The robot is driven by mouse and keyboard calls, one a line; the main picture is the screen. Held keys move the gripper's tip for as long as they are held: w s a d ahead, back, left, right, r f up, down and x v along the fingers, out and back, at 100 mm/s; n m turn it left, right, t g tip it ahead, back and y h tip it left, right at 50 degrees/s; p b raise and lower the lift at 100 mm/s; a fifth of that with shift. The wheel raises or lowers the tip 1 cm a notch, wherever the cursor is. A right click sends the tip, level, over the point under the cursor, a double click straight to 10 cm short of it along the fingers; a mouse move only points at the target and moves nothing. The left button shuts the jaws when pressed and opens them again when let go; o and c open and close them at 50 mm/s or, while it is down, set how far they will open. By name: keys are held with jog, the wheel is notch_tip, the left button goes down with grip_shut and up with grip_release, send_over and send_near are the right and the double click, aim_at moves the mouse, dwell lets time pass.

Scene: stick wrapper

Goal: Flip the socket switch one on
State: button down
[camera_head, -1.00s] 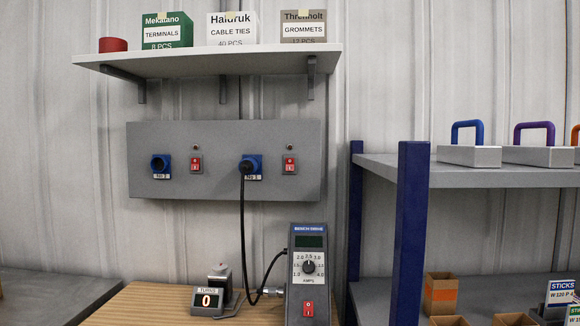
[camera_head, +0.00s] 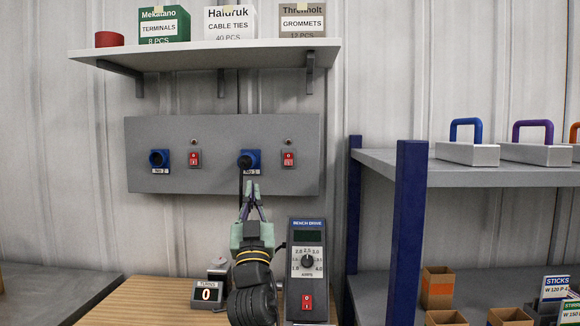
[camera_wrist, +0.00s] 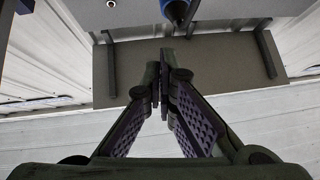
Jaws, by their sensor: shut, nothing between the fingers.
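A grey socket panel (camera_head: 222,181) hangs on the wall. It has a left blue socket (camera_head: 159,158) with a red rocker switch (camera_head: 195,159) beside it, and a right blue socket (camera_head: 250,160) with another red rocker switch (camera_head: 289,158) beside it. The socket number labels are too small to read surely. A black plug sits in the right socket. My gripper (camera_head: 252,188) is shut and empty, pointing up, its tips just below the right socket in the head view. In the wrist view, the closed fingertips (camera_wrist: 164,80) appear near a blue socket (camera_wrist: 177,9); neither switch shows there.
A shelf (camera_head: 205,58) with boxes juts out above the panel. The bench drive box (camera_head: 307,262) and a counter reading 0 (camera_head: 209,293) stand on the wooden bench. My arm hides much of the black cable. A blue-posted rack (camera_head: 410,220) stands at right.

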aim_at(289, 159)
jog(key=w+d+f+m+h, duration=0.1)
jog(key=w+d+m+h, duration=0.1)
jog(key=w+d+h, duration=0.2)
jog(key=d, duration=0.3)
jog(key=shift+d, duration=0.15)
jog(key=shift+f, duration=0.1)
jog(key=shift+w+r+p, duration=0.95)
jog(key=shift+w, duration=1)
jog(key=shift+w+r+p, duration=0.95)
jog(key=shift+w, duration=1.05)
jog(key=shift+w+r+p, duration=0.95)
jog(key=shift+w, duration=1)
